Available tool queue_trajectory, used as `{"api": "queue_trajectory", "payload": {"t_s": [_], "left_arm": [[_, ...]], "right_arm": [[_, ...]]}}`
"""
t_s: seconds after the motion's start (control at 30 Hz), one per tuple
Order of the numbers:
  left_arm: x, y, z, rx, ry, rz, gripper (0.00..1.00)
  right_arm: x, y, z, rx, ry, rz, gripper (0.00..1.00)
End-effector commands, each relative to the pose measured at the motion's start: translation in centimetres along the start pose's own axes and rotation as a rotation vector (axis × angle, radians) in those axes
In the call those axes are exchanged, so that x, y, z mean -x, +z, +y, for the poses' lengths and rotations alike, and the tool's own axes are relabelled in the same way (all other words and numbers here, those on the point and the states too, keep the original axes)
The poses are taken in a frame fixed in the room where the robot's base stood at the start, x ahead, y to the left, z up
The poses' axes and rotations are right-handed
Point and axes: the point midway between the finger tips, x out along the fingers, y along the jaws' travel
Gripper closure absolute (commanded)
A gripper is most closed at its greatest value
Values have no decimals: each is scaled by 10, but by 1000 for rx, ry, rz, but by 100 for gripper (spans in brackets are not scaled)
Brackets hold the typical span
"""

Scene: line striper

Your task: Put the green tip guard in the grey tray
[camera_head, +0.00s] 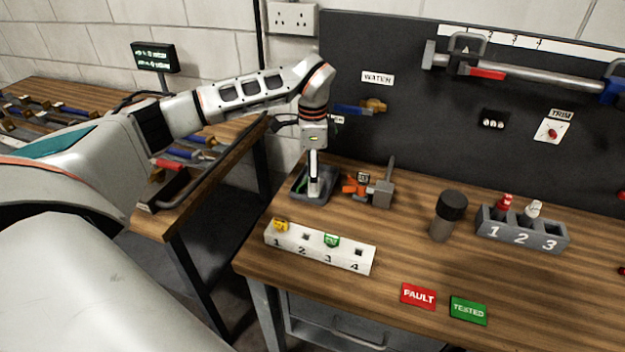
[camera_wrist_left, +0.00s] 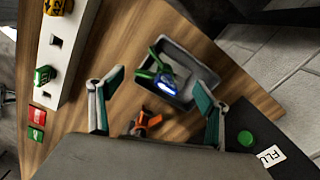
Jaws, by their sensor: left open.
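The grey tray (camera_head: 325,197) stands at the back left of the bench; it also shows in the left wrist view (camera_wrist_left: 206,66). A green pronged piece, seemingly the tip guard (camera_wrist_left: 146,75), lies inside the tray beside or joined to a blue part with a bright white patch; I cannot tell which. In the head view a bit of green shows at the tray's left, partly hidden by my gripper. My left gripper (camera_head: 314,190) points down over the tray. Its fingers (camera_wrist_left: 160,82) are spread apart with nothing between them. My right gripper is out of view.
A white numbered rack (camera_head: 300,246) holds a yellow piece (camera_head: 280,225) and a green piece (camera_head: 331,240). An orange and grey tool (camera_head: 380,192) stands close right of the tray. A dark-topped cylinder (camera_head: 449,212) and grey numbered holder (camera_head: 520,236) stand farther right.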

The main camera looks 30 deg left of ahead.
Motion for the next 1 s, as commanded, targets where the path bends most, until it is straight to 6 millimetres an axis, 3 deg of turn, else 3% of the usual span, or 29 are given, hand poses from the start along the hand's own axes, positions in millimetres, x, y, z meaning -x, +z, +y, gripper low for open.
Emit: {"api": "queue_trajectory", "payload": {"t_s": [0.3,0.5,1.0], "left_arm": [[66,0,-1,0,-4,3,23],[92,0,-1,0,-2,1,23],[100,0,0,0,0,1,23]], "right_arm": [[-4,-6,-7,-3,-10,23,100],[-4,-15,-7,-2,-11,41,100],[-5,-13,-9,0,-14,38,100]]}}
